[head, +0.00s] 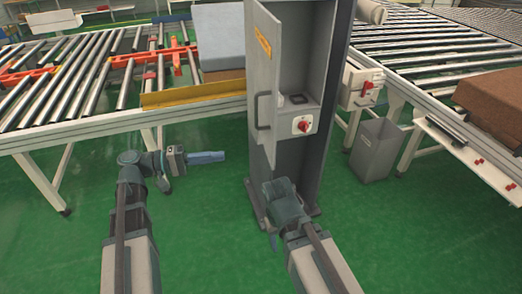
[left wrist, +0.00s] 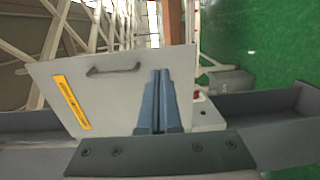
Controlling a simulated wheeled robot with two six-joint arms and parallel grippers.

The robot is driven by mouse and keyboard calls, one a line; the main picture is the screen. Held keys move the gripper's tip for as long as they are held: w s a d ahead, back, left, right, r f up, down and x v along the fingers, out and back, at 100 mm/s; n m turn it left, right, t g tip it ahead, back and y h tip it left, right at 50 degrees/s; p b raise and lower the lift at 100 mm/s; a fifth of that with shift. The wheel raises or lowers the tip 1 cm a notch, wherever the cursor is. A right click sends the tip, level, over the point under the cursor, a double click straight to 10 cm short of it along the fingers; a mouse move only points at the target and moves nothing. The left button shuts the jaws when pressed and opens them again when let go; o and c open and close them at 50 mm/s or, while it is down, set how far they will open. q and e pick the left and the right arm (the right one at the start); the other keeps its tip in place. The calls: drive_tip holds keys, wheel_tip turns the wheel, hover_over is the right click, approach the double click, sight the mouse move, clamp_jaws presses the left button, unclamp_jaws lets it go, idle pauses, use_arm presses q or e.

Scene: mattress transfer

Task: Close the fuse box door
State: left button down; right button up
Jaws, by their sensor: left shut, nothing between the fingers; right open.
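The grey fuse box (head: 302,124) is on a tall dark cabinet column, with a red switch on its front. Its door (head: 261,78) stands open and carries a yellow label and a dark handle (head: 262,111). The left wrist view shows the pale door panel (left wrist: 105,95), label and handle (left wrist: 113,69) beyond the fingers. My left gripper (head: 222,156) is shut and empty, left of and below the door, apparently clear of it. My right gripper (head: 272,238) is low before the column's base; its fingers are mostly hidden by my own wrist.
Roller conveyors (head: 75,85) stand at the back left and right. A grey bin (head: 374,150) and a switch box (head: 362,88) are right of the column. A brown box (head: 492,104) lies at the right. Green floor is free at left.

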sight(272, 146)
use_arm(q)
drive_tip(key=x, duration=0.8)
drive_tip(key=r+x, duration=0.1)
drive_tip(key=x, duration=0.4)
drive_tip(key=shift+w, duration=0.25)
drive_tip(key=shift+d, duration=0.25)
